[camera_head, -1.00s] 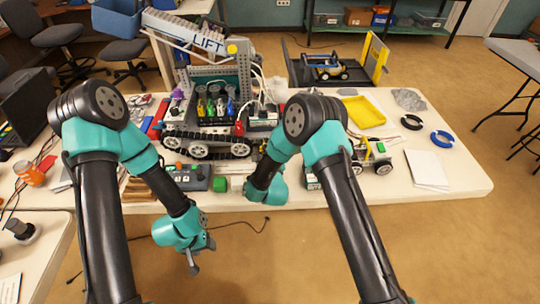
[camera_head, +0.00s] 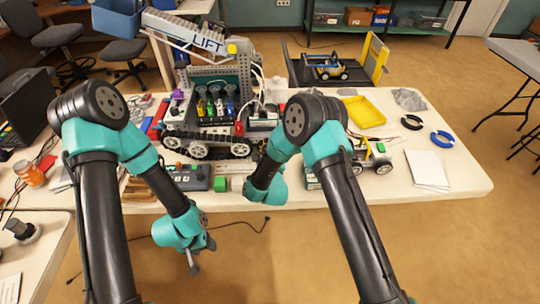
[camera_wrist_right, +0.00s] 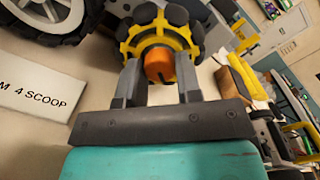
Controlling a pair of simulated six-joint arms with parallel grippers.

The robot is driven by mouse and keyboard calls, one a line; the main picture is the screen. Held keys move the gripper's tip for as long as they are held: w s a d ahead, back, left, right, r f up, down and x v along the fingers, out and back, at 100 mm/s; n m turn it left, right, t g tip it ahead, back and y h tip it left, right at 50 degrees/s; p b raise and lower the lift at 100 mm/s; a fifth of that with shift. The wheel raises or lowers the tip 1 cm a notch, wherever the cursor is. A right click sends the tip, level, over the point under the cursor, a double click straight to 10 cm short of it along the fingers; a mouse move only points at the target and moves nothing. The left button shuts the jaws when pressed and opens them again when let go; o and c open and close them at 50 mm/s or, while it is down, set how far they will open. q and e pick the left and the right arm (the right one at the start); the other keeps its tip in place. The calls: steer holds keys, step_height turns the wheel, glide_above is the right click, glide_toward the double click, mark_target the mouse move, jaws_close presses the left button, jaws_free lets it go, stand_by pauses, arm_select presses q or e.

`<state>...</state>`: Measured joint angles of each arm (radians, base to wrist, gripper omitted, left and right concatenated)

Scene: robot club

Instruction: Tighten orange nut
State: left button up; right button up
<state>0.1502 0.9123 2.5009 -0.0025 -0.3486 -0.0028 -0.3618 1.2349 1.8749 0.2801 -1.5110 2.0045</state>
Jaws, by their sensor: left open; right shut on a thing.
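The orange nut (camera_wrist_right: 159,64) sits at the centre of a yellow wheel hub (camera_wrist_right: 135,47) with dark rollers, in the right wrist view. My right gripper (camera_wrist_right: 160,82) has its two grey fingers on either side of the nut and is shut on it. In the head view the nut and the right fingertips are hidden behind my right wrist. My left gripper (camera_head: 194,257) is open and empty, low in front of the table's front edge, away from the nut.
A tracked robot (camera_head: 210,140) with a LIFT arm stands behind. A grey control box (camera_head: 190,178) and a green block (camera_head: 220,184) lie near the front edge. A small wheeled car (camera_head: 372,158), yellow tray (camera_head: 364,112) and papers (camera_head: 427,169) are at right. A SCOOP label (camera_wrist_right: 35,88) lies left of the wheel.

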steer(key=shift+m, duration=3.5)
steer(key=o, duration=0.9)
steer(key=shift+o, duration=0.2)
steer(key=s, duration=0.5)
steer(key=s+d, duration=0.1)
steer(key=s, duration=1.1)
steer(key=shift+s+d+f, duration=0.2)
steer(key=shift+f, duration=0.1)
